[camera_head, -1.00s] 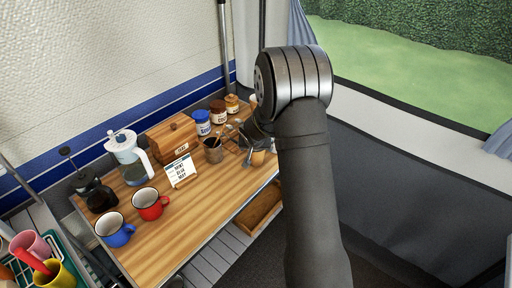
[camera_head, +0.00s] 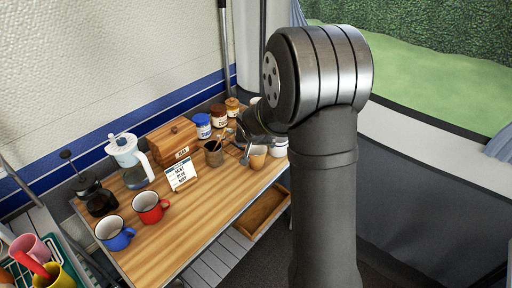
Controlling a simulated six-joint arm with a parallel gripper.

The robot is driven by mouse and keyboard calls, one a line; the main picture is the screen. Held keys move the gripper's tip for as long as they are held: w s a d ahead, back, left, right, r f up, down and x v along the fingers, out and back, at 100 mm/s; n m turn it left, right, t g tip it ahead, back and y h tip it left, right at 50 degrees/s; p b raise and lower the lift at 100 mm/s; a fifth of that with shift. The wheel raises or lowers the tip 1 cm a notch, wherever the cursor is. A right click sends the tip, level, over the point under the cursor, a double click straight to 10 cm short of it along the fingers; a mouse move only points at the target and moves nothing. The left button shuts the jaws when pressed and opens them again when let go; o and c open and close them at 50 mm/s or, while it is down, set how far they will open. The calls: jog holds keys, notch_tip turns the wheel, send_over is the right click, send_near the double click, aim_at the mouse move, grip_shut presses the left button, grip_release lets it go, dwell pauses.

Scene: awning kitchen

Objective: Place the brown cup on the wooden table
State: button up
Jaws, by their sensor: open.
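A light brown cup (camera_head: 258,158) stands upright at the right end of the wooden table (camera_head: 196,210), close to its front edge. My gripper (camera_head: 241,150) is just left of and behind this cup, small and partly hidden among dark parts of my arm. It is open, and I see nothing held between its fingers. A darker brown cup or pot (camera_head: 213,154) with utensils in it stands further left on the table.
A blue mug (camera_head: 115,236), red mug (camera_head: 150,208), small sign (camera_head: 181,174), glass jug (camera_head: 130,165) and wooden box (camera_head: 170,142) stand on the table. Jars (camera_head: 203,125) line the back. The front middle of the tabletop is clear. A wooden drawer or tray (camera_head: 263,212) sits below.

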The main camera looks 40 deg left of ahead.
jog(key=shift+v, duration=1.3)
send_near(257, 154)
jog(key=x, duration=0.4)
jog(key=shift+w+f, duration=0.1)
jog(key=shift+f, duration=0.1)
jog(key=shift+r, duration=0.1)
